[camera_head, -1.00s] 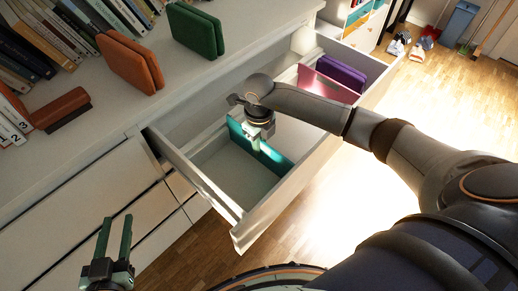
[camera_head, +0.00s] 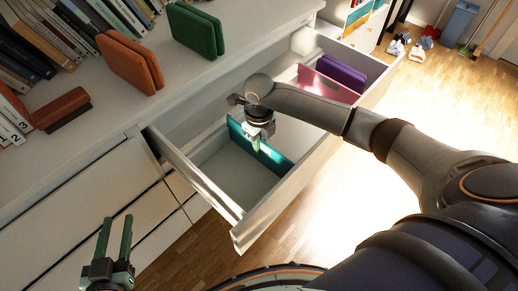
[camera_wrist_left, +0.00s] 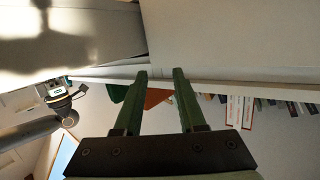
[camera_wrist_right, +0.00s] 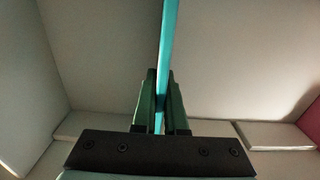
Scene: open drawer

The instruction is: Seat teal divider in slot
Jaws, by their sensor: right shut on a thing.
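The teal divider (camera_head: 274,157) stands upright across the open drawer (camera_head: 236,219), in its left part. My right gripper (camera_head: 257,143) is inside the drawer, shut on the divider's top edge. In the right wrist view the teal divider (camera_wrist_right: 169,50) runs between the two green fingers (camera_wrist_right: 161,105). The slot and the divider's lower edge are hidden, so I cannot tell how deep it sits. My left gripper (camera_head: 115,238) is open and empty, in front of the cabinet at the lower left; its parted fingers (camera_wrist_left: 160,75) show in the left wrist view.
A pink divider (camera_head: 328,86) and a purple case (camera_head: 345,78) are in the drawer's far right part. On the cabinet top stand an orange case (camera_head: 131,64), a green case (camera_head: 195,31) and several books (camera_head: 38,42).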

